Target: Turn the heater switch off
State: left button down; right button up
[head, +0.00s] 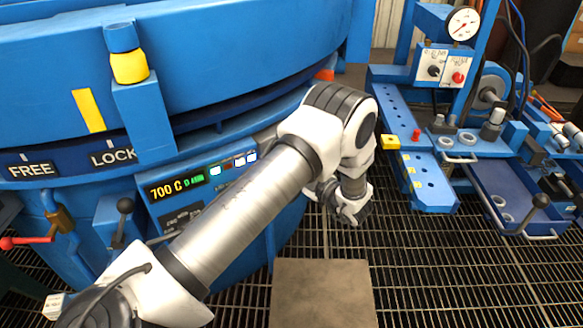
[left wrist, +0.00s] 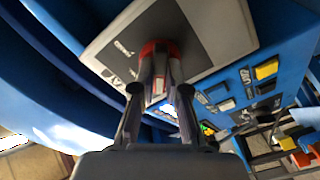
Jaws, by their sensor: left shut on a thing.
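In the left wrist view, the fingers of my left gripper (left wrist: 161,72) are shut on a red switch (left wrist: 152,48), which I take to be the heater switch. It sits on a grey plate (left wrist: 205,25) of a blue panel, with small lettering beside it. The fingers cover much of the switch, so its position cannot be read. In the head view my left arm crosses in front of the furnace panel (head: 163,212), hiding the switch and the fingertips. The lit display (head: 176,187) there reads 700 C. My right gripper is in neither view.
The blue furnace body (head: 230,65) curves above the panel. A blue bench (head: 400,130) with a gauge (head: 463,24) is at right.

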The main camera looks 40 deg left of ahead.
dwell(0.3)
pick_arm(q)
jog(key=c, duration=1.2)
grip_release()
jog(key=d, duration=1.2)
jog(key=shift+s, duration=0.3)
